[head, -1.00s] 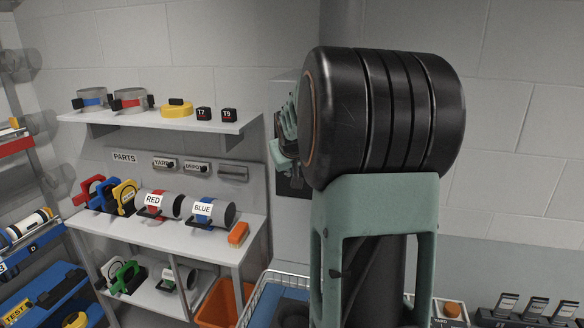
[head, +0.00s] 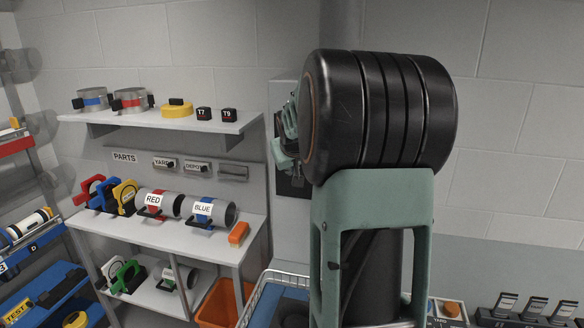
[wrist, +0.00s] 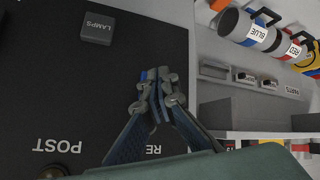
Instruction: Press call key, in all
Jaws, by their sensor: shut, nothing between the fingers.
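My gripper (wrist: 158,90) is shut and empty in the wrist view. Its fingertips are in front of a dark panel (wrist: 75,90), near its right edge. The panel carries a grey block marked LAMPS (wrist: 98,27), the word POST, and a word starting RE partly hidden by my gripper. No label reading CALL is legible. In the head view my gripper (head: 287,135) is partly hidden behind my arm, in front of the panel (head: 291,186) on the wall.
Left of the panel stands a shelf unit (head: 150,228) with tubes marked RED (head: 172,204) and BLUE (head: 222,213). An orange bin (head: 216,305) and a wire basket (head: 262,290) are below. A box marked YARD with an orange button (head: 451,308) is at the lower right.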

